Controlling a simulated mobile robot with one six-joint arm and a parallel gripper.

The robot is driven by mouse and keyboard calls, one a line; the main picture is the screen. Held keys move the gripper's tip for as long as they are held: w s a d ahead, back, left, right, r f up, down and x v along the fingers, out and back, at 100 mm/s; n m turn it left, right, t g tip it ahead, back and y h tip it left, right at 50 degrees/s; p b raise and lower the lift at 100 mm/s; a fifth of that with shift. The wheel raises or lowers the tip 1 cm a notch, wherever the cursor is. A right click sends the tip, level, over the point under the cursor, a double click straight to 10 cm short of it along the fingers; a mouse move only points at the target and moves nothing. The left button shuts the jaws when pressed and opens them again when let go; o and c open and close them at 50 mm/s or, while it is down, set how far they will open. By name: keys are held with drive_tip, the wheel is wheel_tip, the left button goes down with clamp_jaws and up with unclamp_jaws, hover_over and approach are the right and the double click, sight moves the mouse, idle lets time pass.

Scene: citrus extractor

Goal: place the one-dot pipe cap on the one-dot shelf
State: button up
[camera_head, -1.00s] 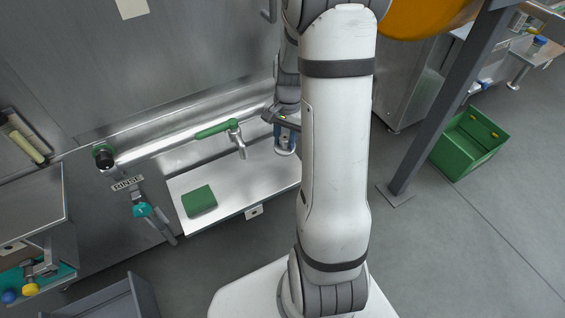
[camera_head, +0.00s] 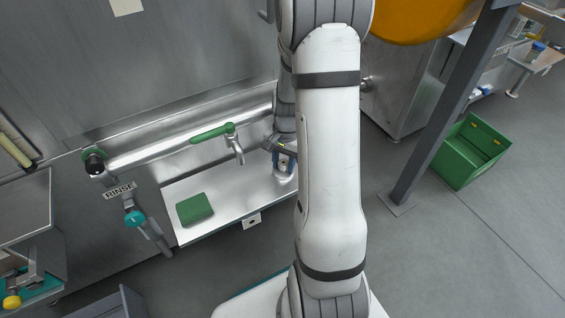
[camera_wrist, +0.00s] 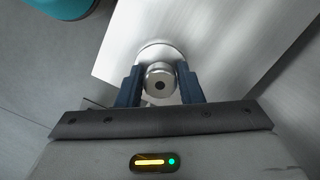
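The pipe cap (camera_wrist: 160,84) is a round metal piece with one black dot on its end and a wider flange beyond. In the wrist view it sits between the blue fingers of my gripper (camera_wrist: 160,88), which look shut on it. The one-dot shelf (camera_head: 232,204) is a pale metal surface with a one-dot tag (camera_head: 251,221) on its front edge. The shelf also shows beyond the cap in the wrist view (camera_wrist: 225,45). In the head view my gripper (camera_head: 284,162) is at the shelf's right part, partly hidden by my arm. I cannot tell whether the cap touches the shelf.
A green block (camera_head: 195,208) lies on the shelf's left part. A pipe with a green-handled tap (camera_head: 213,133) runs behind it. A RINSE sign (camera_head: 120,190) and teal-knobbed valve (camera_head: 134,219) are at left. A post (camera_head: 440,125) and green crate (camera_head: 455,160) stand right.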

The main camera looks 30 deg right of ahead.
drive_tip(key=o, duration=0.4)
drive_tip(key=shift+c, duration=0.2)
wheel_tip(320, 180, up, 12)
drive_tip(key=d+p, duration=0.1)
drive_tip(key=p, duration=0.4)
drive_tip(key=s+a+r+n+t+h, duration=0.1)
drive_tip(key=s+a+r+n+t, duration=0.1)
drive_tip(key=s+a+r+n, duration=0.8)
drive_tip(key=s+a, duration=0.3)
drive_tip(key=shift+s+a+r+n, duration=0.2)
drive_tip(key=shift+s+r+n, duration=0.1)
drive_tip(key=shift+n, duration=0.1)
